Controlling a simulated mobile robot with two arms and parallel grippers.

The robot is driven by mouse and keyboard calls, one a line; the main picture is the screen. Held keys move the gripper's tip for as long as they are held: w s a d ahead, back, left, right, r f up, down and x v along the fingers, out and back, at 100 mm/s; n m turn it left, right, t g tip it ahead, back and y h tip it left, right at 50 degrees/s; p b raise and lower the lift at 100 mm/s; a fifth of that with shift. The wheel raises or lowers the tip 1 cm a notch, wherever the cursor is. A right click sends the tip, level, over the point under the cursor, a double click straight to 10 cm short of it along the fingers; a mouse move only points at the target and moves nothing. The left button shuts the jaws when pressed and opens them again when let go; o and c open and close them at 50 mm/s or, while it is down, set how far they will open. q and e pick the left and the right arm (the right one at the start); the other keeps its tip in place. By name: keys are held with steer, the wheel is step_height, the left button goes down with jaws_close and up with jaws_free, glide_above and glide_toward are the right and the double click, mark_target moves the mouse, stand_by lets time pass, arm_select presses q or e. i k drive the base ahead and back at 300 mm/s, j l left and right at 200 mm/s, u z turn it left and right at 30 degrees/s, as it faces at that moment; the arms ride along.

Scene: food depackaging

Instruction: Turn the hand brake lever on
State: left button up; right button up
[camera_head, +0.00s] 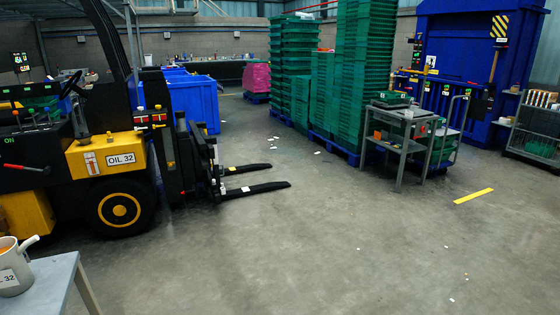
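A black and yellow forklift (110,165) stands at the left, with its forks (255,189) low over the floor and pointing right. A red bar-like handle (25,168) lies nearly level on its dark side, below a small green label. Another small lever with a red part (15,113) stands higher up, near the steering wheel (71,84). I cannot tell for sure which of these is the hand brake lever, or its position. Neither of my grippers is in view.
A grey table (48,285) with a white jug (14,268) stands at the lower left, near the forklift. Blue bins (196,100), stacked green crates (365,75), a grey cart (405,135) and a blue machine (468,60) stand farther back. The middle floor is mostly clear.

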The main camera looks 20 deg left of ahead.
mark_target(48, 169)
steer(key=i+j+u, duration=0.3)
steer(key=i, duration=0.3)
steer(key=i+u, duration=0.35)
steer(key=i, duration=0.2)
steer(key=i+l+u, duration=0.1)
steer(key=i+u, duration=0.2)
steer(key=i, duration=0.3)
steer(key=i+l+u, duration=0.35)
steer(key=i, duration=0.2)
steer(key=i+j+u, duration=0.1)
steer(key=i+u, duration=0.15)
steer(key=i, duration=0.2)
steer(key=i+u, duration=0.2)
steer(key=i, duration=0.3)
steer(key=i+u, duration=0.25)
steer(key=i, duration=0.2)
steer(key=i+l+u, duration=0.25)
steer(key=i, duration=0.2)
steer(key=i+l+u, duration=0.2)
steer(key=i, duration=0.3)
steer(key=i+j+u, duration=0.1)
steer(key=i+u, duration=0.25)
steer(key=i, duration=0.35)
steer(key=i+l+u, duration=0.1)
steer(key=i+u, duration=0.25)
steer(key=i, duration=0.3)
